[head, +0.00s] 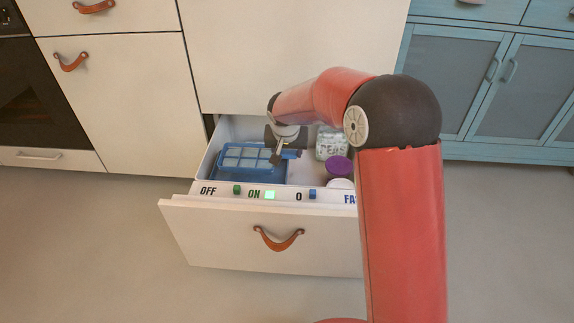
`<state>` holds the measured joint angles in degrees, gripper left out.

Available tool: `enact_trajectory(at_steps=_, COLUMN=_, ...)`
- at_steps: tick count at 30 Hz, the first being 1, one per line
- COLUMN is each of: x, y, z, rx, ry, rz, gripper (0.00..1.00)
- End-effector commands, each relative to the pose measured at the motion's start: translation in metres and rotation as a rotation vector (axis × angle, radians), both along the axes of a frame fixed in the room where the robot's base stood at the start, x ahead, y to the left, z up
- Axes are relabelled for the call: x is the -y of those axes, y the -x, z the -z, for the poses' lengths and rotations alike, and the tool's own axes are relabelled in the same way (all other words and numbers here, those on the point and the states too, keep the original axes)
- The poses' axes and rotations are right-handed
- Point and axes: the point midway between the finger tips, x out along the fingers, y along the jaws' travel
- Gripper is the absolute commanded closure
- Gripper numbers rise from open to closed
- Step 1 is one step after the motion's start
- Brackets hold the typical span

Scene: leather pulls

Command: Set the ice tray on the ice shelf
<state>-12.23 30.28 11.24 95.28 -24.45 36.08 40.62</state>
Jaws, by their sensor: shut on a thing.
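The blue ice tray (245,157), with a grid of paler cells, is at the left inside the open freezer drawer (262,227). My gripper (281,154) points down into the drawer and is shut on the tray's right end. A darker blue surface (240,177), perhaps the ice shelf, shows below and in front of the tray. I cannot tell whether the tray touches it or hangs just above. My gripper hides part of the tray's right end.
A pale pea bag (332,143), a purple-lidded tub (338,167) and a white lid (341,184) are on the drawer's right side, partly behind my arm. The drawer's front rim carries switches and a lit green lamp (270,195). A tall cabinet front (290,50) rises behind.

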Motion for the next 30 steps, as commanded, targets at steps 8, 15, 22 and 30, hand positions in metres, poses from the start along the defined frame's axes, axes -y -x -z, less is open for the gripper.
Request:
enact_trajectory(at_steps=8, x=-0.001, y=0.000, z=0.047, rx=-0.001, ry=0.000, rz=-0.001, gripper=0.86)
enact_trajectory(at_steps=15, x=0.000, y=0.000, z=0.051, rx=0.001, ry=-0.001, rz=0.000, gripper=0.86)
enact_trajectory(at_steps=22, x=0.000, y=0.000, z=0.053, rx=-0.001, ry=0.000, rz=-0.001, gripper=0.39)
enact_trajectory(at_steps=30, x=0.000, y=0.000, z=0.053, rx=-0.001, ry=0.000, rz=-0.001, gripper=0.26)
